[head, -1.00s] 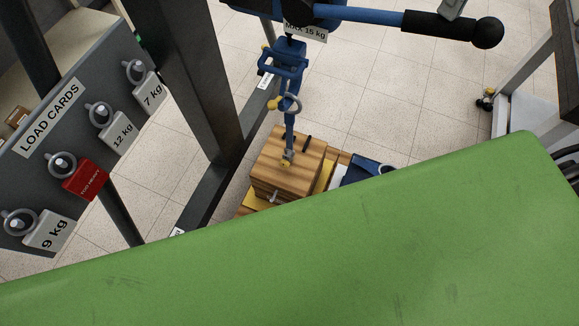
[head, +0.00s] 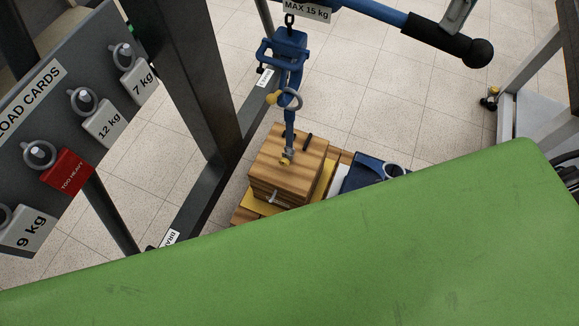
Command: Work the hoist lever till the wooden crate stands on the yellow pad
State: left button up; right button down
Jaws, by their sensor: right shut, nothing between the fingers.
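The wooden crate (head: 292,150) hangs from or rests under the blue hoist hook (head: 289,100) in the head view. The yellow pad (head: 329,178) shows at its right and lower left; whether the crate touches it I cannot tell. The blue hoist lever (head: 395,15) has a black grip and round end (head: 480,52) at the upper right. My right gripper (head: 456,18) shows only as a grey piece at the top edge, at the black grip. It is shut with nothing held. My left gripper is out of view.
A green surface (head: 330,250) fills the foreground and hides the area below the crate. A LOAD CARDS board (head: 60,130) with several cards stands at the left, beside a dark post (head: 190,70). A blue object (head: 365,170) lies right of the crate. Tiled floor is open at upper right.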

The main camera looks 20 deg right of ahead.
aim_at(440, 40)
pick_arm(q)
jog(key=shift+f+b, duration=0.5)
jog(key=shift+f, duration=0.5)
pick_arm(e)
jog(key=shift+f, duration=1.3)
notch_tip(440, 40, down, 2)
jog(key=shift+w+a+f+b, duration=0.1)
jog(key=shift+a+b, duration=0.05)
jog(key=shift+b, duration=0.8)
notch_tip(440, 40, up, 9)
jog(key=p, duration=0.7)
pick_arm(q)
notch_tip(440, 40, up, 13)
jog(key=p, duration=0.8)
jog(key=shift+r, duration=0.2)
pick_arm(e)
notch_tip(440, 40, up, 10)
jog(key=w+a, duration=0.1)
jog(key=shift+w+f, duration=0.1)
